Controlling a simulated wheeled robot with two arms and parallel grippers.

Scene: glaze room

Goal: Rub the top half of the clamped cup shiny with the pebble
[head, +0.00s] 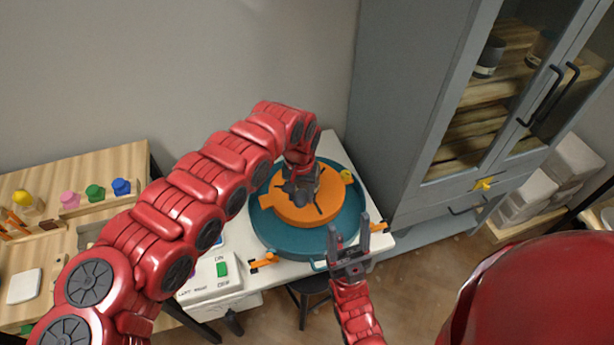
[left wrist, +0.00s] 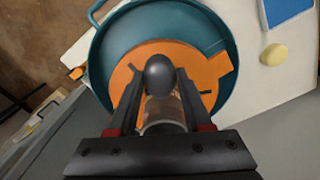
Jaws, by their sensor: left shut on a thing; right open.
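The orange wheel head (head: 281,209) sits in a teal basin (head: 270,235) on a white stand. My left gripper (head: 302,184) is over the middle of the wheel head and hides most of what stands there. In the left wrist view its fingers (left wrist: 158,88) are shut on a dark, smooth pebble (left wrist: 160,72). A greyish-brown cup (left wrist: 163,116) shows between the fingers, close to the pebble; I cannot tell whether they touch. My right gripper (head: 349,229) is open and empty, in front of the basin's right side.
A control box with a green switch (head: 222,269) stands left of the basin. A grey cabinet (head: 415,110) rises close on the right. A wooden table (head: 120,175) with colored jars is at left. A yellow sponge-like piece (left wrist: 274,54) lies beside the basin.

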